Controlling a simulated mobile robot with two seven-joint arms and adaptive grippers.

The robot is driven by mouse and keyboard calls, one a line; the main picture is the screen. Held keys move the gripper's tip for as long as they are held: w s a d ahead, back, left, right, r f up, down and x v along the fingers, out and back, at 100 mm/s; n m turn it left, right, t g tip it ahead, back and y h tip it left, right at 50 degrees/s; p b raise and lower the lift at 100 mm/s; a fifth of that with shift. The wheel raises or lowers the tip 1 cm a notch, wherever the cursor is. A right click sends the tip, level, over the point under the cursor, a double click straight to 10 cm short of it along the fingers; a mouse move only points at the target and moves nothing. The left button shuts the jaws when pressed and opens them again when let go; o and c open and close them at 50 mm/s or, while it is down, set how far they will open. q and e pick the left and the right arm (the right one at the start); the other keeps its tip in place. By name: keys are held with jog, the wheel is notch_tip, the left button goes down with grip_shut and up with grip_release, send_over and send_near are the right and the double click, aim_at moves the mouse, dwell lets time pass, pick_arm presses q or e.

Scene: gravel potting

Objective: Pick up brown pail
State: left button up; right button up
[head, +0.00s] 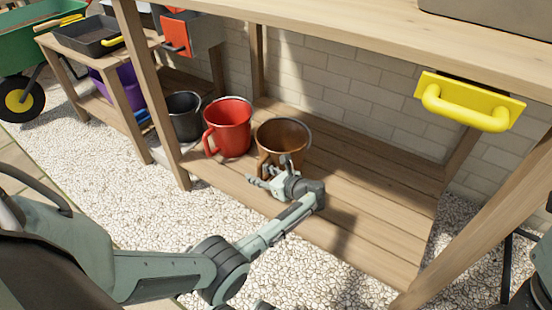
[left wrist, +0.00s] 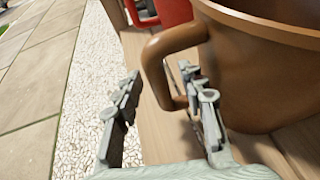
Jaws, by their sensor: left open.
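The brown pail (head: 284,138) stands upright on the low wooden shelf of the bench. In the left wrist view the brown pail (left wrist: 262,75) fills the right side, and its handle (left wrist: 160,62) loops out to the left. My left gripper (head: 264,175) is at the pail's front, low by the handle side. In the left wrist view my left gripper (left wrist: 160,85) is open, with the lower part of the handle close to its right finger. Whether that finger touches the handle I cannot tell. My right gripper is not in view.
A red pail (head: 229,126) stands just left of the brown one, with a dark grey pail (head: 184,116) beyond it. The shelf (head: 365,200) is bare to the right. A bench leg (head: 150,90) rises at the left, and the bench top (head: 360,25) overhangs.

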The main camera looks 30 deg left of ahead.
pick_arm(q)
jog(key=shift+c, duration=0.2)
grip_shut()
jog(key=shift+r, duration=0.1)
